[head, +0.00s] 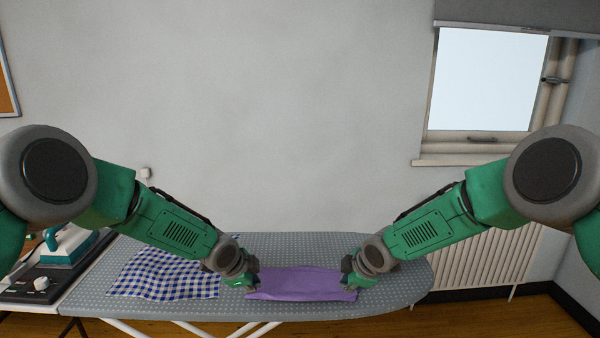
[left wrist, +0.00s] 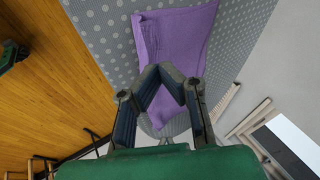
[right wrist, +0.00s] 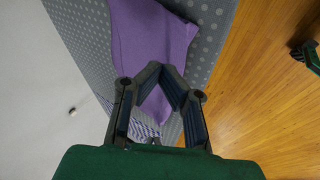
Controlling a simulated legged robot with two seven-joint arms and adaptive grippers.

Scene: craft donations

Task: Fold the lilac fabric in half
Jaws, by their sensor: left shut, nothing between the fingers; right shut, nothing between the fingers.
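The lilac fabric (head: 300,284) lies on the ironing board between my two grippers, as a wide strip with slightly uneven edges. It also shows in the left wrist view (left wrist: 178,40) and the right wrist view (right wrist: 150,40). My left gripper (head: 250,283) is shut and empty at the fabric's left end. In the left wrist view its fingertips (left wrist: 160,72) meet over the fabric. My right gripper (head: 349,277) is shut and empty at the right end. In the right wrist view its fingertips (right wrist: 162,70) meet over the fabric. I cannot tell whether either touches it.
The grey dotted ironing board (head: 400,290) has bare room at its right end. A blue checked cloth (head: 160,275) lies left of the lilac fabric. An iron (head: 68,243) stands at the far left. A radiator (head: 490,262) is on the wall at right.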

